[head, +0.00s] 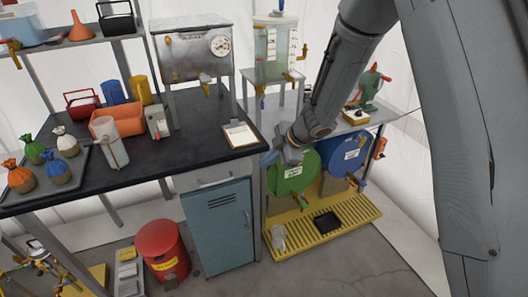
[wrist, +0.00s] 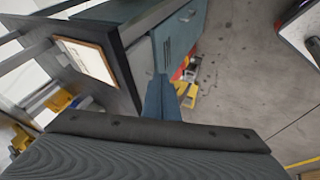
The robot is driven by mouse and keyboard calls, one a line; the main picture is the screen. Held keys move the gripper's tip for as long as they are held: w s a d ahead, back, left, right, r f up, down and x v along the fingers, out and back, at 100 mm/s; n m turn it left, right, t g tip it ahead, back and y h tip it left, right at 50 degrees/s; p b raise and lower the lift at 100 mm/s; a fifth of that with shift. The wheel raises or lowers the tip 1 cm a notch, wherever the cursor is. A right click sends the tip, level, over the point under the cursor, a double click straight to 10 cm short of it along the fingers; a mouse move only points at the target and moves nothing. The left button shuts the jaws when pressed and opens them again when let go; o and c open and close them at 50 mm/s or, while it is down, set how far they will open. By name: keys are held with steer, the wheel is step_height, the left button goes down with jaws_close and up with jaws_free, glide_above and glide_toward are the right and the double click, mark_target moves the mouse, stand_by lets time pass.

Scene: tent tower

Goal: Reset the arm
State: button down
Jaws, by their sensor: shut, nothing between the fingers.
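My arm (head: 345,65) comes down from the upper right in the head view. My gripper (head: 283,152) hangs in front of the green drum (head: 293,176), near the right end of the black-topped bench (head: 185,135). In the wrist view my gripper (wrist: 163,95) shows as narrow blue-grey fingers pressed together, with nothing between them. It points down toward the floor beside the blue cabinet (wrist: 180,32). The gripper hides part of the green drum's upper left.
A clipboard (head: 240,134) lies on the bench's right end, close to my gripper. A blue drum (head: 347,158) stands right of the green one, above a yellow grated tray (head: 325,222). A red bin (head: 162,250) stands on the floor. Open floor (head: 350,270) lies in front.

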steer(key=w+d+r+m+t+h, duration=0.25)
steer(key=d+r+m, duration=0.3)
steer(key=d, duration=0.35)
steer(key=s+d+r+m+h, duration=0.35)
steer(key=s+d+m, duration=0.4)
steer(key=d, duration=0.35)
steer(key=s+d+m+g, duration=0.2)
steer(key=s+m, duration=0.2)
steer(key=s, duration=0.5)
steer(key=s+d+m+g, duration=0.2)
steer(key=s+m, duration=0.3)
steer(key=s, duration=0.5)
steer(key=shift+r+h, duration=0.3)
steer(key=shift+h, duration=0.1)
steer(key=c, duration=2.5)
jaws_free()
steer(key=shift+w, duration=0.1)
